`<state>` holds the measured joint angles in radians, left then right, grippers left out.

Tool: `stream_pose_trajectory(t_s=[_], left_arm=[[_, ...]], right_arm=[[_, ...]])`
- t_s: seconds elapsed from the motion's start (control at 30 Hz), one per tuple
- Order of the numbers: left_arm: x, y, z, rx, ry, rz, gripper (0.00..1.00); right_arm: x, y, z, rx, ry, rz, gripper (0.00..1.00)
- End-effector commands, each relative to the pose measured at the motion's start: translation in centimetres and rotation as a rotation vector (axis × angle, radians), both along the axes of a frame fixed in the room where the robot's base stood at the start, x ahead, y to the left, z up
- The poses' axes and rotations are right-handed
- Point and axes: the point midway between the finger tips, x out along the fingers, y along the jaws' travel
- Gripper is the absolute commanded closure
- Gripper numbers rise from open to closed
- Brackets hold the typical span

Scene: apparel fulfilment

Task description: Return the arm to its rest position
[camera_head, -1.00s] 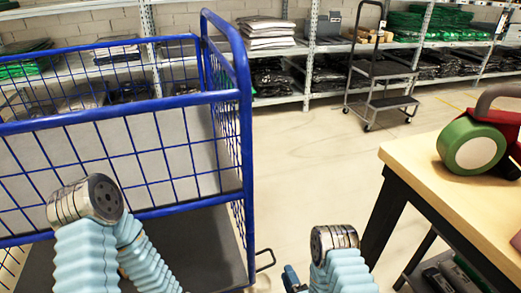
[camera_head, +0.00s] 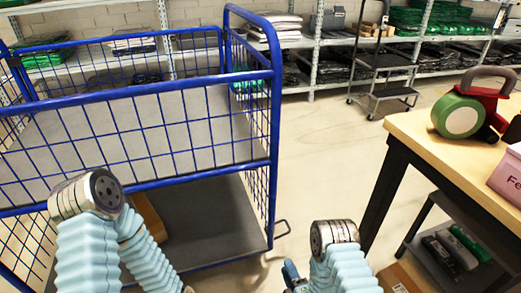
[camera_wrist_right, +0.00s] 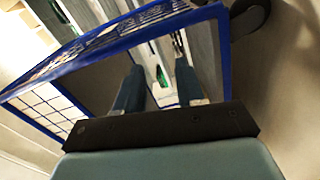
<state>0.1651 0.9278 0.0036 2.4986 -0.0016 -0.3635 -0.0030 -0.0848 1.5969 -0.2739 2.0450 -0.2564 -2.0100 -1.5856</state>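My right arm, in a pale blue ribbed sleeve, rises at the lower middle of the head view. Only a small blue part of my right gripper (camera_head: 291,274) shows beside it. In the right wrist view the two fingers of my right gripper (camera_wrist_right: 158,76) stand apart with nothing held between them. My left arm (camera_head: 88,200) is bent at the lower left of the head view, in front of the cart. Its gripper does not show.
A blue wire cart (camera_head: 272,150) stands at the left, with a brown box (camera_head: 150,215) on its base. A wooden-topped table (camera_head: 425,130) at the right holds a green and red tape dispenser (camera_head: 462,115) and a pink box (camera_head: 508,175). Clear floor lies between them.

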Motion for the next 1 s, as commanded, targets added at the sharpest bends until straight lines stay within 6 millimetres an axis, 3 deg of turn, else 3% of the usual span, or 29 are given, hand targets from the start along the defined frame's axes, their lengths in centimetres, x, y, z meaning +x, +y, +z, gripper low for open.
stream_pose_trajectory(t_s=[0.37, 0.57, 0.67, 0.77, 0.9, 1.0], left_arm=[[0.0, -0.1, 0.5, -0.002, 0.001, -0.003, 0.09], [-0.1, -0.2, 0.9, -0.003, 0.002, -0.004, 0.09], [-0.1, -0.3, 1.1, -0.004, 0.003, -0.006, 0.09], [-0.2, -0.4, 1.5, -0.007, 0.003, -0.008, 0.09], [-0.2, -0.6, 1.9, -0.009, 0.004, -0.011, 0.09], [-0.3, -0.7, 2.1, -0.010, 0.005, -0.012, 0.09]], right_arm=[[0.5, -1.4, -1.5, 0.226, 0.344, -0.089, 0.62], [-0.7, -2.5, -2.5, 0.459, 0.655, -0.220, 0.62], [-2.3, -2.9, -2.8, 0.617, 0.849, -0.328, 0.62], [-5.1, -3.3, -2.5, 0.816, 1.085, -0.490, 0.62], [-10.9, -3.1, -0.7, 1.095, 1.422, -0.802, 0.62], [-14.4, -2.7, 0.7, 1.212, 1.576, -0.993, 0.62]])
